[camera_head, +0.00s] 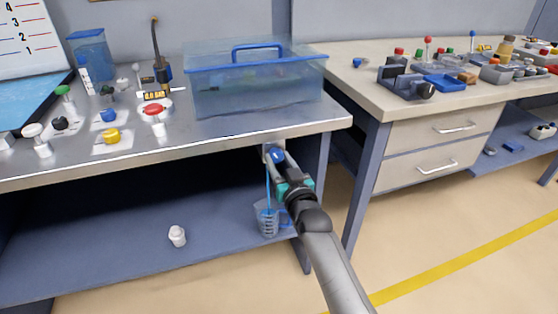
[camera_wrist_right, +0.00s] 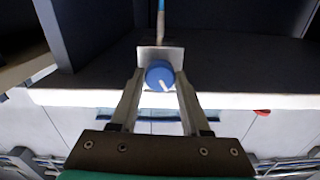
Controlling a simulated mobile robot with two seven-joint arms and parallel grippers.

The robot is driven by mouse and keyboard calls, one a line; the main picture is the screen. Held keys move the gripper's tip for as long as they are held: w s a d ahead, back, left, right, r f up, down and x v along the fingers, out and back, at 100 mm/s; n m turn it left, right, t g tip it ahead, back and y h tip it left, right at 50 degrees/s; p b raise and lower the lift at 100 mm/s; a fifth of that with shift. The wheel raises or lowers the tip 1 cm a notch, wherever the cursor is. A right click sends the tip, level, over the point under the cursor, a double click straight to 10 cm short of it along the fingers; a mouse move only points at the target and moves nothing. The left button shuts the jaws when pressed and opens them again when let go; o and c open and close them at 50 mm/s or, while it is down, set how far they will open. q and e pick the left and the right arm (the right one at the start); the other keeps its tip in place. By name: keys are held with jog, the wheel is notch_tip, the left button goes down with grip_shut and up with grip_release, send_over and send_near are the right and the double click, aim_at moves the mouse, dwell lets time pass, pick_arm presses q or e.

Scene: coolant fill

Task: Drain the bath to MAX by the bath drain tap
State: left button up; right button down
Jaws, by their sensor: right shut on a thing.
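The bath (camera_head: 230,100) is a clear bluish tank with a blue rim and handle at the back of the left bench. Its liquid level and any MAX mark are too faint to read. The drain tap's blue knob (camera_head: 277,154) sits on a pale plate at the bench's front edge. My right gripper (camera_wrist_right: 160,78) is shut on this knob (camera_wrist_right: 159,75), with one finger on each side; a white mark shows on the knob's face. A thin blue stream (camera_head: 268,185) runs from the tap down into a clear measuring jug (camera_head: 267,219). My left gripper is not in view.
The lower shelf (camera_head: 120,262) holds a small white object (camera_head: 177,236) left of the jug. The bench top carries several coloured knobs, including a red one (camera_head: 153,109), and a blue container (camera_head: 89,50). A second bench (camera_head: 350,75) stands to the right.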

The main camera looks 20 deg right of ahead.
jog(key=shift+r+m+p, duration=0.1)
jog(key=shift+m+p, duration=0.6)
jog(key=shift+m, duration=0.4)
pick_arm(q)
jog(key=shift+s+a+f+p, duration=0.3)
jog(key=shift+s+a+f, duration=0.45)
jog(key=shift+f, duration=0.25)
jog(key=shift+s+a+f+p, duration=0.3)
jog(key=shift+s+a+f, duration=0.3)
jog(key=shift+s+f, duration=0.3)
pick_arm(e)
jog(key=shift+m, duration=1.7)
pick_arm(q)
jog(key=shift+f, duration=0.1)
pick_arm(e)
jog(key=shift+c, duration=1.9)
grip_release()
